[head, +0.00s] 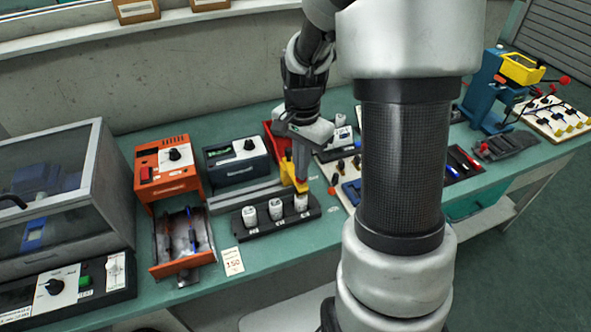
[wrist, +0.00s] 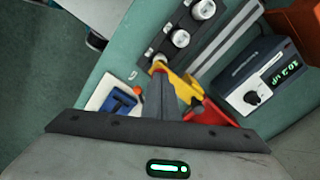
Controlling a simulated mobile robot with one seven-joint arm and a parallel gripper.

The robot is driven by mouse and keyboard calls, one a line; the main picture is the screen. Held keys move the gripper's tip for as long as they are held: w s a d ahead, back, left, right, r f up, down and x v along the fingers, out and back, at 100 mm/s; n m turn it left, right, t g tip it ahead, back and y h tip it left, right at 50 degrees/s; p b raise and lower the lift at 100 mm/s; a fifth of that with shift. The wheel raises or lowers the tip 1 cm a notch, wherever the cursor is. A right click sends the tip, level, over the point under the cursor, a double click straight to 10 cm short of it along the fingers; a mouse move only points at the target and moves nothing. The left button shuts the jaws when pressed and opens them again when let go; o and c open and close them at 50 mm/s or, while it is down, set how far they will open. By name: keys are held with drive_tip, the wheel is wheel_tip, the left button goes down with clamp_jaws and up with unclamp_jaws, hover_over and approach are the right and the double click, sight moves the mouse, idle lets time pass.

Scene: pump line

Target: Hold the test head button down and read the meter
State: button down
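The test head looks to be the yellow and red piece (head: 295,183) over the right end of a black rack (head: 275,225) of white cylinders. It shows in the wrist view as a yellow arm (wrist: 181,84) with a red part beside it. My gripper (head: 301,172) points down onto it, its dark fingers together (wrist: 161,82). The fingertips overlap the yellow arm; the button is hidden, so I cannot tell whether it is pressed. The meter (head: 237,160) is a dark box with a knob. Its green display is lit in the wrist view (wrist: 285,73), but I cannot read it surely.
Left of the meter stand an orange box (head: 167,167) and an orange tray (head: 183,245). A cream board with a blue piece (wrist: 119,103) lies close beside the fingers. My arm hides part of the bench's right side.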

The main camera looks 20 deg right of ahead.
wheel_tip(320, 180, up, 7)
drive_tip(key=p, duration=0.5)
idle(0.6)
idle(0.3)
drive_tip(key=s+a+r+n+t+p, duration=0.2)
drive_tip(key=s+r+n, duration=0.4)
drive_tip(key=r, duration=0.4)
drive_tip(key=s+a+r+n+t+p, duration=0.3)
drive_tip(key=s+a+r+n, duration=0.2)
drive_tip(key=s+r, duration=0.4)
wheel_tip(320, 180, up, 2)
drive_tip(key=shift+s+a+r+n+t, duration=0.2)
drive_tip(key=shift+n+t, duration=0.1)
drive_tip(key=shift+n, duration=0.2)
